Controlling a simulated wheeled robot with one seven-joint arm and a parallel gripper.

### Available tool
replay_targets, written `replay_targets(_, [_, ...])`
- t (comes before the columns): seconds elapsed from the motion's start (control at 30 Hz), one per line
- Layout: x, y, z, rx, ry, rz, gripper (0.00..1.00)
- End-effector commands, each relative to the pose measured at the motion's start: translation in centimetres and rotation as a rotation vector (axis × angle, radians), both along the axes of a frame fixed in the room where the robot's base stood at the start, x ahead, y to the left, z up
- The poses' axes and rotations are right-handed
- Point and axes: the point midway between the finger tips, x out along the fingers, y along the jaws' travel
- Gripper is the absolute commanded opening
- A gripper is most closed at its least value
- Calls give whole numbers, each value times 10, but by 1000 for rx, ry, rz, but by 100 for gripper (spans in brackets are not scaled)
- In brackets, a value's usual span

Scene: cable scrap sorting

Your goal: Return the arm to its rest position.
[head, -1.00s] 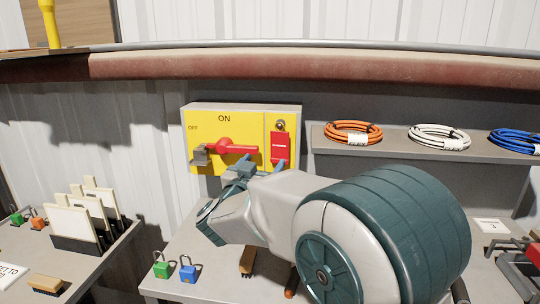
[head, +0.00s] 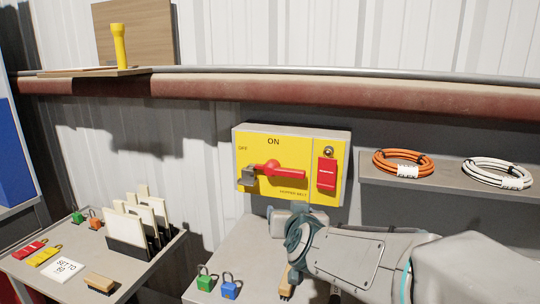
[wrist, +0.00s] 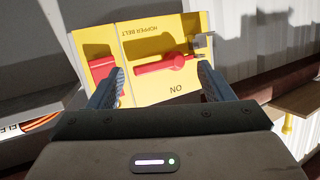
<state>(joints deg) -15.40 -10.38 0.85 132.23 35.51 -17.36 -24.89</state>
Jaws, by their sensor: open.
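My gripper (wrist: 158,92) is open and empty in the wrist view, its two blue-grey fingers spread apart in front of a yellow switch box. In the head view my arm reaches in from the lower right, and its wrist end is just below the yellow switch box (head: 292,165); the fingers are not clearly visible there. The box is marked ON, OFF and HOPPER BELT. Its red handle (head: 280,171) lies about level, with a grey piece at its left end. A red tag or cover (head: 326,173) is on the box's right part.
Green (head: 204,282) and blue (head: 229,288) padlocks stand on the bench near a brush (head: 286,283), left of my arm. A shelf (head: 440,190) with cable coils is at right. The left table (head: 150,275) holds a card rack, padlocks and a brush.

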Motion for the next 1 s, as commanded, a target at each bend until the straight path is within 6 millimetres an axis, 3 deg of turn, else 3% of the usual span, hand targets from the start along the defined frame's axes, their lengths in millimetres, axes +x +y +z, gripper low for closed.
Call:
replay_targets(0.27, [-79,-23,-34,-18,393,119,74])
replay_targets(0.6, [-199,-82,-70,-92,885,30,74])
replay_targets(0.8, [-232,-99,-75,-116,1006,-24,74])
replay_targets(1.0, [-235,-100,-77,-117,1019,-29,74])
